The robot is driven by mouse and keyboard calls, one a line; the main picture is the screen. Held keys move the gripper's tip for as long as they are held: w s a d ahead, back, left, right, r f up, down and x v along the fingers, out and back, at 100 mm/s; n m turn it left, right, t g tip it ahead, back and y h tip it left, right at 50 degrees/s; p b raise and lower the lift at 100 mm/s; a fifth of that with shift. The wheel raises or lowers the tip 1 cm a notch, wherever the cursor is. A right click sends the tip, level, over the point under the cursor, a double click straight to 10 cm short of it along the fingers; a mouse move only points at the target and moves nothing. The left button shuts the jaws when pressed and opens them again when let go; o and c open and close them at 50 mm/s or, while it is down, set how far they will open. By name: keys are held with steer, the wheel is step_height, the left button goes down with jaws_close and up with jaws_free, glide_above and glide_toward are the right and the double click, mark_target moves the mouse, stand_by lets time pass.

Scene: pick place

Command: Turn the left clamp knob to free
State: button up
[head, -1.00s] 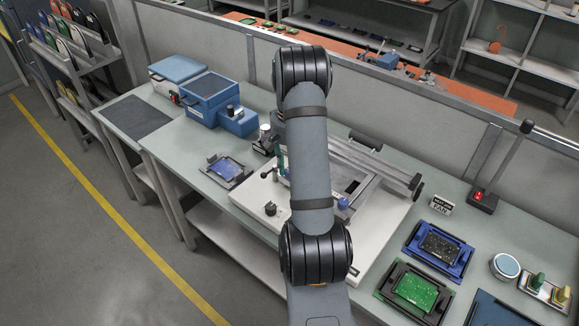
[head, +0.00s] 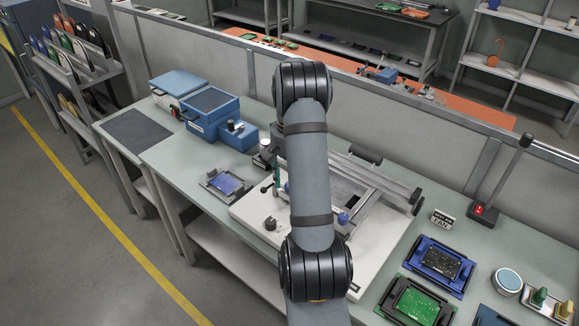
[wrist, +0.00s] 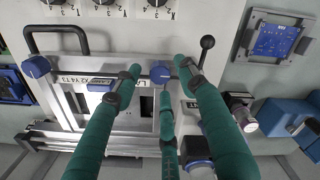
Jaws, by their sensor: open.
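Two blue clamp knobs sit on the metal frame of the white-based fixture (head: 252,214). In the wrist view one blue knob (wrist: 160,73) lies between the tips of my green gripper fingers, and the other blue knob (wrist: 36,67) is off to the left. The wrist view looks from the opposite side, so the knob between my fingers is the fixture's left one in the head view, where my arm hides it. The right knob (head: 343,218) shows beside my arm. My gripper (wrist: 160,82) is open around the left knob; contact is unclear.
A black ball-tipped lever (wrist: 207,42) stands close beside my right-hand finger in the wrist view. A black handle (wrist: 57,38) and dark dials (wrist: 104,3) are on the fixture. A tray with a blue board (head: 226,184) and a blue box (head: 210,112) stand nearby.

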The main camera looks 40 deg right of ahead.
step_height(320, 180, up, 11)
stand_by(0.3)
stand_by(0.4)
step_height(320, 180, down, 12)
steer(key=shift+f, duration=0.1)
stand_by(0.3)
stand_by(0.4)
